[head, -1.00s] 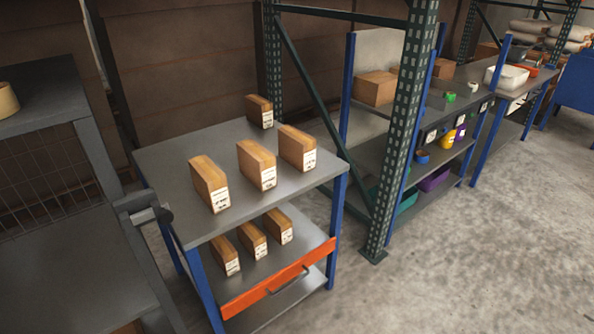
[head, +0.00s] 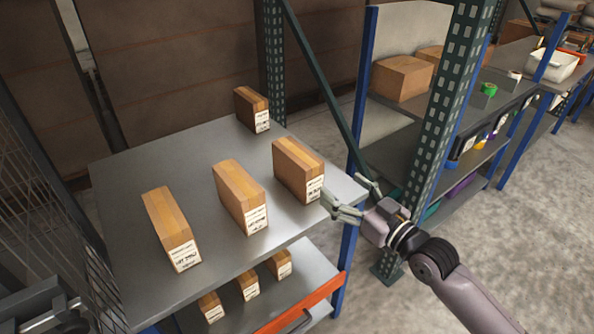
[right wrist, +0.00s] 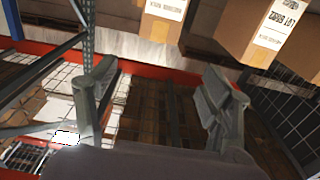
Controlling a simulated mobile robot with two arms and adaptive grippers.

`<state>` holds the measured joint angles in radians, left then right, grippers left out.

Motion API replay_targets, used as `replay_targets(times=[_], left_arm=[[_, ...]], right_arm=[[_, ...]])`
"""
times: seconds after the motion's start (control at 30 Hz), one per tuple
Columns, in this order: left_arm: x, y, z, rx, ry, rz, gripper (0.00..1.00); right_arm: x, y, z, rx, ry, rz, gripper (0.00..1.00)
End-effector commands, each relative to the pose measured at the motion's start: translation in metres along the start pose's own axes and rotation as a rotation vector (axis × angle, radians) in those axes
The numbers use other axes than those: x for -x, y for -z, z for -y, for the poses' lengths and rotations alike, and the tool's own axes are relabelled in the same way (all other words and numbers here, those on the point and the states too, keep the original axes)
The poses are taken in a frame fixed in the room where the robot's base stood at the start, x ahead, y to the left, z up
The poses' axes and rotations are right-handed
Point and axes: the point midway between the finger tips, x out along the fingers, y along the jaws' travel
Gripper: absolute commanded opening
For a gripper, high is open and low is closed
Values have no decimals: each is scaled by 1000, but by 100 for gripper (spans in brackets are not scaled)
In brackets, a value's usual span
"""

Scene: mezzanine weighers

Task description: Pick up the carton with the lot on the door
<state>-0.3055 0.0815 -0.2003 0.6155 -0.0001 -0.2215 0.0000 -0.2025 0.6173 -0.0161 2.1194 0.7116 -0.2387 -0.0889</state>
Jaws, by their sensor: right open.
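Four similar brown cartons with white printed labels stand upright on the grey table top (head: 200,255) in the head view: front left (head: 168,225), middle (head: 238,195), right (head: 297,168) and back (head: 251,108). Their lot print is too small to read there. My right gripper (head: 356,200) is open and empty, just right of the right carton and apart from it. In the right wrist view its spread fingers (right wrist: 158,95) hold nothing. Two labelled cartons (right wrist: 160,22) (right wrist: 265,30) show at its top edge, their print inverted. No door lot is readable. My left gripper is out of view.
A green perforated rack post (head: 450,125) rises close behind my right gripper. A mesh cage (head: 35,190) borders the left. Concrete floor is open at right.

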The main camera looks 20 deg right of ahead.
Motion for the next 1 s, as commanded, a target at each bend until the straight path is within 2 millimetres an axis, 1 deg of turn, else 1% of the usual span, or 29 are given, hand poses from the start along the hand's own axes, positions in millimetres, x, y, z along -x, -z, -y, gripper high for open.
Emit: replay_targets(times=[0.03, 0.17, 0.3, 0.4, 0.5, 0.67, 0.73, 0.9, 1.0], left_arm=[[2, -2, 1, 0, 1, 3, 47], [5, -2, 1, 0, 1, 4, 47], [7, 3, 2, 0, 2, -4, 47], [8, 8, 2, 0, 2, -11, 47], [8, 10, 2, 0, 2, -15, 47], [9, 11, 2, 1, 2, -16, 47], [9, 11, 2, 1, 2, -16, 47], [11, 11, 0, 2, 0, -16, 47], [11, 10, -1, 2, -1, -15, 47]], right_arm=[[-11, 3, 0, -2, 0, -5, 73], [-37, 3, -1, -1, -1, -4, 73], [-67, 1, -1, -2, -2, -2, 73], [-85, 1, 0, -1, -1, -1, 73], [-97, 0, -1, 1, -2, 0, 73], [-106, -1, -1, 0, -1, 2, 73], [-114, -2, -2, 0, -2, 1, 73], [-140, -5, -3, -2, -2, 0, 73], [-151, -5, -3, 0, -2, 1, 73]])
